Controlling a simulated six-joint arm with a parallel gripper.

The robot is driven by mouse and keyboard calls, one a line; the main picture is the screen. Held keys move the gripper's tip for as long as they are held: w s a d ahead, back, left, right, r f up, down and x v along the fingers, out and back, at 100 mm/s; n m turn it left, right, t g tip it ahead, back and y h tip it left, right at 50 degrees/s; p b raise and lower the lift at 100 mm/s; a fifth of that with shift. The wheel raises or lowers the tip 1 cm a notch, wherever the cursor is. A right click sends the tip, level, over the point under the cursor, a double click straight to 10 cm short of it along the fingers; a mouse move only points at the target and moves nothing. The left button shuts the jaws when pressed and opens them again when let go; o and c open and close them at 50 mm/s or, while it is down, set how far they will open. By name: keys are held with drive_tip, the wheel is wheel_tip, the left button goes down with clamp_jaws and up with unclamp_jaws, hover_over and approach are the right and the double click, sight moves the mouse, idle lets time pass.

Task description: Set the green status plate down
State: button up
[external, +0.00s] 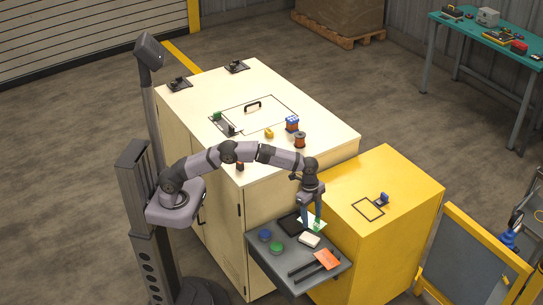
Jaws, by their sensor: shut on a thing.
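My gripper (311,222) points down over the back right part of the grey shelf. It is shut on a thin pale green plate (319,224), the green status plate, whose edge shows beside the fingertips. The fingers hide part of it. I cannot tell whether the plate touches the shelf (262,262) or is held just above it.
The shelf holds a black square (292,223), a white block (309,240), a blue round piece (265,235), a green one (277,247) and an orange card (327,259). The yellow cabinet (400,185) has an outlined square and a blue item (382,199). Spools (300,140) stand on the cream cabinet.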

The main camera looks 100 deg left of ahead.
drive_tip(key=s+a+r+n+p, duration=0.3)
drive_tip(key=s+a+r+p, duration=0.3)
drive_tip(key=a+r, duration=0.65)
drive_tip(key=s+a+r+n+p, duration=0.35)
drive_tip(key=s+a+r, duration=0.5)
drive_tip(key=a, duration=0.65)
drive_tip(key=s+a+r+n+y+p, duration=0.1)
drive_tip(key=s+a+r+p, duration=0.1)
drive_tip(key=s, duration=0.2)
drive_tip(key=s+a+r+n+p, duration=0.1)
drive_tip(key=s+a+r, duration=0.1)
drive_tip(key=s+a, duration=0.15)
drive_tip(key=s+d+f+n, duration=0.4)
drive_tip(key=s+f+n, duration=0.1)
drive_tip(key=n, duration=0.2)
drive_tip(key=shift+s+f+y, duration=0.3)
drive_tip(key=shift+y, duration=0.1)
drive_tip(key=shift+f+p, duration=1.5)
drive_tip(key=shift+f, duration=3.5)
